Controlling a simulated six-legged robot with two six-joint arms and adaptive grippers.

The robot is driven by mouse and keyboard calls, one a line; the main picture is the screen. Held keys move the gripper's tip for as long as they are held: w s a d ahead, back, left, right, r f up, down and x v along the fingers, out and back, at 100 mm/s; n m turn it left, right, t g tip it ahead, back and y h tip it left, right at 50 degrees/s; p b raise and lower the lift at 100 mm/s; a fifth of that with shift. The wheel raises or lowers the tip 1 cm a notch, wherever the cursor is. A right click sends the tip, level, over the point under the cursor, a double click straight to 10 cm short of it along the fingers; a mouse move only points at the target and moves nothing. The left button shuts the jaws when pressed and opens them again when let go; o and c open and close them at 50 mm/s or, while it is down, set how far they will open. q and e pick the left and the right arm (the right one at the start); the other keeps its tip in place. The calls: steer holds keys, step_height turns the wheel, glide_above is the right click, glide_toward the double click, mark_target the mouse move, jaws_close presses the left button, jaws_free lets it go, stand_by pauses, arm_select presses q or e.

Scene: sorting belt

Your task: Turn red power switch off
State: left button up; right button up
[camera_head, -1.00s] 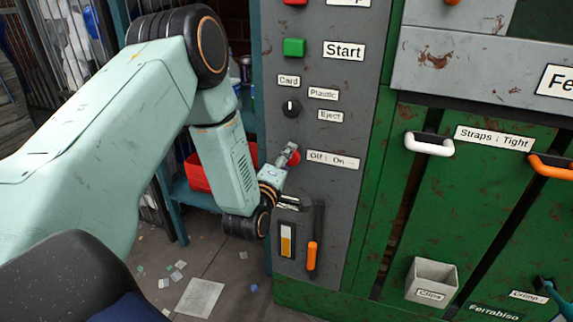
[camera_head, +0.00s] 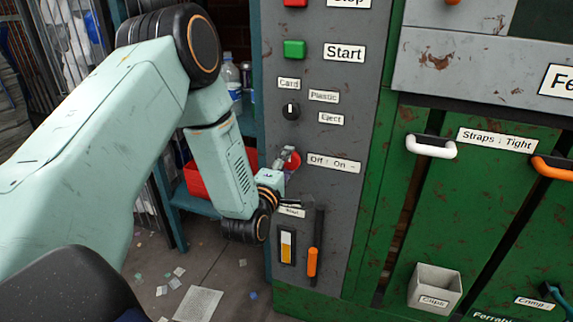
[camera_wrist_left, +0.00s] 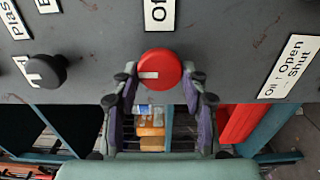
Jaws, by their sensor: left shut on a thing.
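The red power switch (camera_head: 295,161) is a round red knob on the grey panel, left of the "Off | On" label (camera_head: 333,163). In the left wrist view the knob (camera_wrist_left: 160,68) carries a short white mark that points left in that picture. My left gripper (camera_head: 287,157) is at the knob, its fingers shut on it. In the wrist view the gripper's two fingers (camera_wrist_left: 160,88) stand on either side of the knob's lower part. In the head view the fingers hide part of the knob. My right gripper is not in view.
Above are a black selector knob (camera_head: 291,111) and a green Start button (camera_head: 294,49). Below is an orange-handled lever (camera_head: 312,262). A white handle (camera_head: 430,147) and a grey clips bin (camera_head: 435,284) are on the green panels to the right. A red bin (camera_head: 196,178) sits on the shelf behind my arm.

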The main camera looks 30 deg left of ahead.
arm_select(q)
steer(key=o, duration=1.1)
steer(key=v, duration=1.2)
steer(key=shift+f, duration=0.1)
steer(key=s+d+f+m+g+h, duration=0.25)
steer(key=s+f+m+g, duration=0.2)
steer(key=f+m, duration=0.3)
steer(key=s+d+f+m+g+h, duration=0.2)
steer(key=s+d+f+m+g, duration=0.3)
steer(key=f, duration=0.4)
steer(key=s+d+f+m+g, duration=0.1)
steer(key=s+f+m+g, duration=0.1)
steer(key=s, duration=0.4)
steer(key=s+d+f+m+g+p, duration=0.1)
steer(key=s+f+m+g, duration=0.1)
steer(key=s, duration=0.4)
steer(key=s+d+f+m+g+p, duration=0.1)
steer(key=s+f+m+g, duration=0.1)
steer(key=s+m+g, duration=0.2)
steer(key=shift+s+d+f, duration=0.1)
steer(key=shift+s+f, duration=0.05)
steer(key=shift+s, duration=1.1)
